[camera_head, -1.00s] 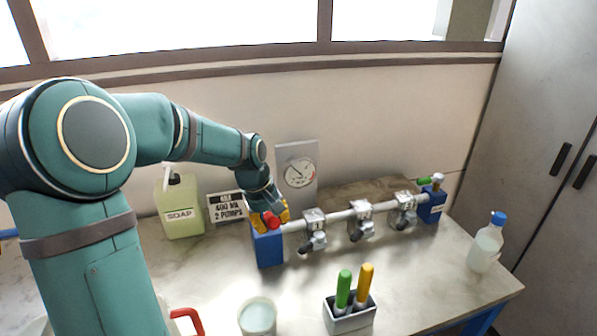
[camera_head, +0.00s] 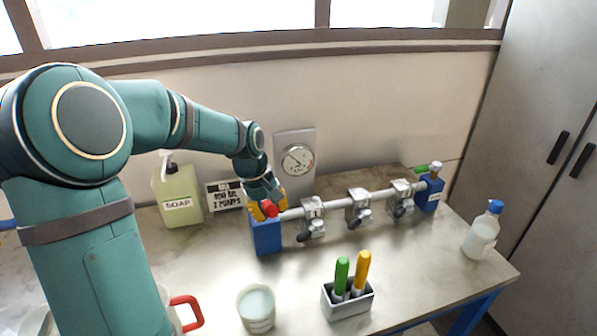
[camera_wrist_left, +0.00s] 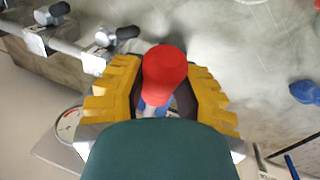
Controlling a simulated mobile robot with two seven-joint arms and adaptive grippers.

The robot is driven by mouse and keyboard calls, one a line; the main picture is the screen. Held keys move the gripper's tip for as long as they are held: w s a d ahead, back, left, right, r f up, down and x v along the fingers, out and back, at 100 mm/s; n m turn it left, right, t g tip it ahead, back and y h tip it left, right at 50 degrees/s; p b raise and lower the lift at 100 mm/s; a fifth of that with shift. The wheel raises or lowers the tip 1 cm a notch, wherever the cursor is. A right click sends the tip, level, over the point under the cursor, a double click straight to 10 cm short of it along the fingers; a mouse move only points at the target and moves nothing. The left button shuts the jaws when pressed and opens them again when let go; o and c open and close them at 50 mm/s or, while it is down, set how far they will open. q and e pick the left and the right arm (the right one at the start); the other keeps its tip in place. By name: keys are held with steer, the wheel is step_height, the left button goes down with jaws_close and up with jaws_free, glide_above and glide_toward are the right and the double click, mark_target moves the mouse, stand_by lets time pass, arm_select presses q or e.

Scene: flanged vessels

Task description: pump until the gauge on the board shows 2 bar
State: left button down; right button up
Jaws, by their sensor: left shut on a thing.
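The gauge (camera_head: 297,160) is a round white dial on a grey board (camera_head: 309,137) against the back wall. Its needle is too small to read surely. The gauge shows partly in the left wrist view (camera_wrist_left: 69,124). A red knob (camera_head: 270,209) stands on a blue block (camera_head: 266,237) at the left end of a metal pipe. My left gripper (camera_head: 268,205) reaches down over the block and is shut on the red knob. In the left wrist view its yellow fingers (camera_wrist_left: 160,92) lie either side of the knob (camera_wrist_left: 164,72). My right gripper is not in view.
The pipe (camera_head: 335,206) carries several valves and ends at another blue block (camera_head: 428,193). A soap bottle (camera_head: 178,200) and a sign (camera_head: 225,196) stand left.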

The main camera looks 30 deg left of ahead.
arm_select(q)
steer(key=shift+a+f, duration=0.1)
steer(key=shift+f, duration=0.05)
stand_by(0.7)
step_height(320, 180, down, 9)
steer(key=s+d+b, duration=0.1)
steer(key=b, duration=0.5)
steer(key=shift+d+f, duration=0.2)
steer(key=shift+d, duration=0.05)
steer(key=shift+s+r, duration=0.1)
steer(key=shift+r, duration=0.05)
